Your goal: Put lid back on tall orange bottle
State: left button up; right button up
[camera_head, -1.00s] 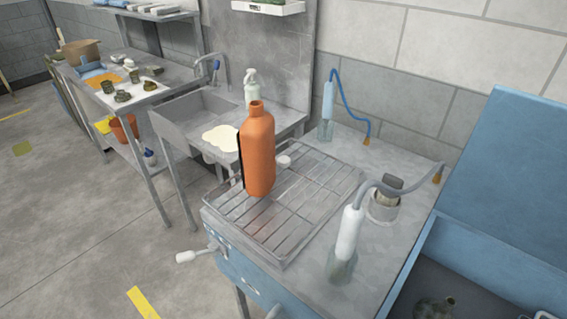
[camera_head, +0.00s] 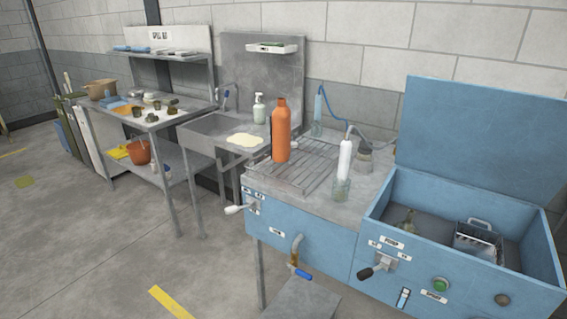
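The tall orange bottle (camera_head: 281,135) stands upright on the metal drain rack (camera_head: 300,178) on the blue workstation. Its neck shows at the top, and no separate lid can be made out on it. I cannot pick out a loose lid in this view. Neither of my grippers is in view.
A white and glass dispenser (camera_head: 344,165) stands right of the rack. An open blue tank (camera_head: 460,215) with a raised lid is at the right. A sink (camera_head: 212,130) with a soap bottle (camera_head: 259,108) and a cluttered shelf table (camera_head: 150,122) lie left. Floor in front is open.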

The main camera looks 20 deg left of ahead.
aim_at(281, 118)
jog(key=k, duration=0.15)
jog(key=u, duration=1.65)
jog(key=i, duration=4.9)
jog(key=z, duration=4.4)
